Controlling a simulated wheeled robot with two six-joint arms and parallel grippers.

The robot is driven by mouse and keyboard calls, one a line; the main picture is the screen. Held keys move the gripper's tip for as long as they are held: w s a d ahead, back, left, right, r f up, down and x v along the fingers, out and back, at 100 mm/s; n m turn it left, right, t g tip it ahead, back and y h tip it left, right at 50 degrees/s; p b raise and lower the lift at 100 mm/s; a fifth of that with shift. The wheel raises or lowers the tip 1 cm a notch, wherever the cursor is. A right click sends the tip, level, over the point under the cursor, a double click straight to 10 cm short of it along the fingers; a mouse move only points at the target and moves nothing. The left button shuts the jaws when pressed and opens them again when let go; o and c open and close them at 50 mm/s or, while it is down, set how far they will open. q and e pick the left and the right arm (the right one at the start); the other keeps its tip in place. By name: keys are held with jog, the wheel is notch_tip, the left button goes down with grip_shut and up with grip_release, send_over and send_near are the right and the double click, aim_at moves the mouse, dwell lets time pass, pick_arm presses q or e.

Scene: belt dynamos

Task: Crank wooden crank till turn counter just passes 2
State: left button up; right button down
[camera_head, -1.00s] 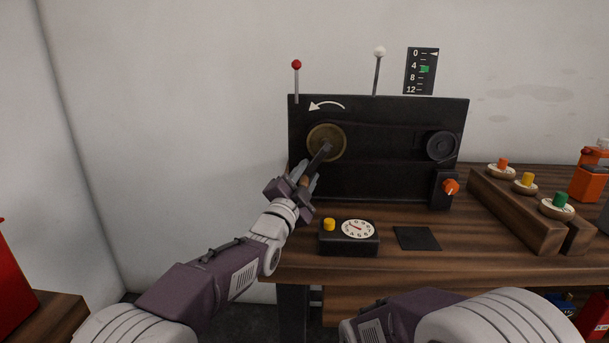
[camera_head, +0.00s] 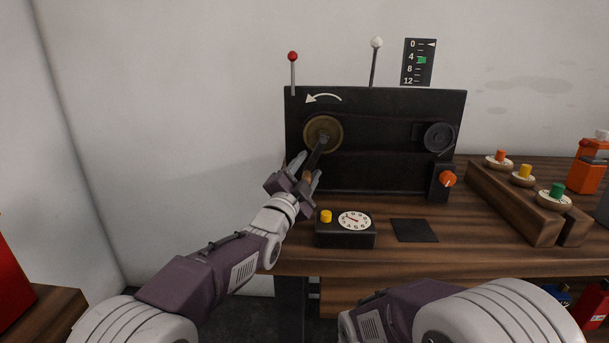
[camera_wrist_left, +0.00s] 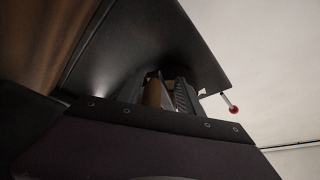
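The black machine (camera_head: 375,172) stands on the bench with a brass crank wheel (camera_head: 334,122) at its left. A dark crank arm (camera_head: 316,153) runs from the wheel down and slightly left to a wooden handle (camera_head: 308,177). My left gripper (camera_head: 306,180) is around this handle and appears shut on it; in the left wrist view the brown handle (camera_wrist_left: 153,94) sits between the fingers. The white round dial (camera_head: 354,220), likely the turn counter, has a red needle pointing to the upper left; its numbers are too small to read. My right gripper is out of view.
A 0–12 scale (camera_head: 418,62) has a green marker near 5. A red-knobbed lever (camera_head: 293,57), a white-knobbed lever (camera_head: 376,43) and an orange knob (camera_head: 447,179) belong to the machine. A wooden rack (camera_head: 520,205) with coloured pegs stands right. A black pad (camera_head: 415,230) lies in front.

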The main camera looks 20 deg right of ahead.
pick_arm(q)
jog(key=v, duration=0.9)
jog(key=shift+d, duration=0.1)
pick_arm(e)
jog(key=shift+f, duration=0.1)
